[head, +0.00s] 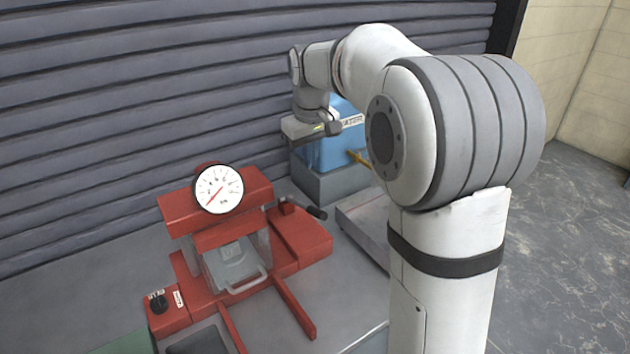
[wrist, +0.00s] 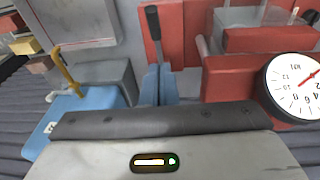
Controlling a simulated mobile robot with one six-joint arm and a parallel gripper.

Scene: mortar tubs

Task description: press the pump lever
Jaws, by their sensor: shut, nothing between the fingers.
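The pump lever has a black handle (head: 317,212) and sticks out from the right side of the red press (head: 305,240). In the wrist view the black lever handle (wrist: 153,22) and its thin grey rod stand just beyond my fingertips. My gripper (wrist: 158,72) is shut and empty, its two blue-grey fingers side by side. Whether they touch the lever cannot be told. In the head view my gripper's body is above and behind the lever, in front of the blue tank; its fingers are not clear there. The press's round gauge (head: 219,189) has a red needle pointing lower left.
A blue tank (head: 335,150) with a yellow tap (head: 358,158) stands on a grey block behind the press. It also shows in the wrist view (wrist: 95,115). A dark knob box (head: 166,308) is at the press's front left. A ribbed shutter (head: 90,110) closes the back.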

